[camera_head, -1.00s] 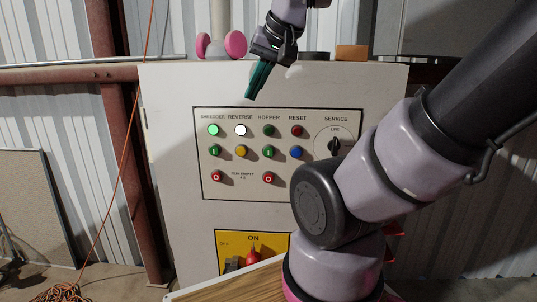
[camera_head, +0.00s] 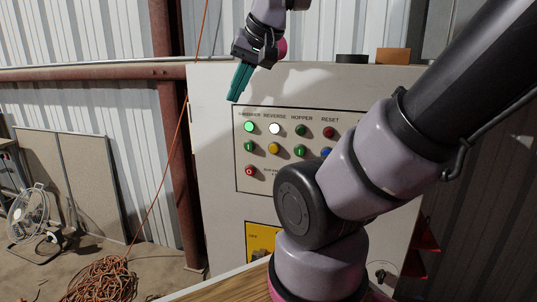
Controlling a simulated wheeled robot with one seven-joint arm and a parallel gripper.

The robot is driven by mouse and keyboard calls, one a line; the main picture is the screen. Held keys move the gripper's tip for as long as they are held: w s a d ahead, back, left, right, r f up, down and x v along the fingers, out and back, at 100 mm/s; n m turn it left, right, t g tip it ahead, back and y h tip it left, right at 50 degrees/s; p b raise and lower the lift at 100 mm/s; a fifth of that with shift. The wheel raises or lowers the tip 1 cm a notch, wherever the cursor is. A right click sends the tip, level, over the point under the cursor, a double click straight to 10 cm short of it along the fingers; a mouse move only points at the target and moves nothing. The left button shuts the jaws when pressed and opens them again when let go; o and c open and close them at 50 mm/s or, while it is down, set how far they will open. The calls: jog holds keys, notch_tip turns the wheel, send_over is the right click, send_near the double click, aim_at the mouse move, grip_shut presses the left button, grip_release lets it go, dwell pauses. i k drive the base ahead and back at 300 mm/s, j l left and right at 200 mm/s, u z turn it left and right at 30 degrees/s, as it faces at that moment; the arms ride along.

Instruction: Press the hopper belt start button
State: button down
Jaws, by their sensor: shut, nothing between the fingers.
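The control panel (camera_head: 258,186) is on the front of a pale cabinet. Its HOPPER column holds a dark green lamp (camera_head: 301,130) above a green button marked I (camera_head: 300,151), the hopper start button. My arm's joint hides the lower part of the column. My gripper (camera_head: 235,98) points down with its teal fingers shut and empty. In the picture it is above and left of the panel's top left corner, left of the hopper button. Its distance from the cabinet face is hard to tell.
Beside the hopper button are a yellow button (camera_head: 273,149) and a partly hidden blue one (camera_head: 326,153). The SHREDDER lamp (camera_head: 250,127) glows green and the REVERSE lamp (camera_head: 275,128) white. A red stop button (camera_head: 250,171) sits lower. Orange cable (camera_head: 110,278) and a fan (camera_head: 28,215) are at left.

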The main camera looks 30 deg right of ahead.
aim_at(300, 151)
jog(key=l+u, duration=0.1)
jog(key=u, duration=0.8)
jog(key=k+l+u, duration=0.1)
jog(key=u, duration=0.35)
jog(key=k+l+u, duration=0.1)
jog(key=k+u, duration=0.15)
jog(key=k, duration=0.15)
jog(key=k+z, duration=0.2)
jog(key=z, duration=0.25)
jog(key=k+z, duration=0.15)
jog(key=z, duration=0.35)
jog(key=k+l+z, duration=0.15)
jog(key=z, duration=0.3)
jog(key=k+l+z, duration=0.15)
jog(key=z, duration=0.3)
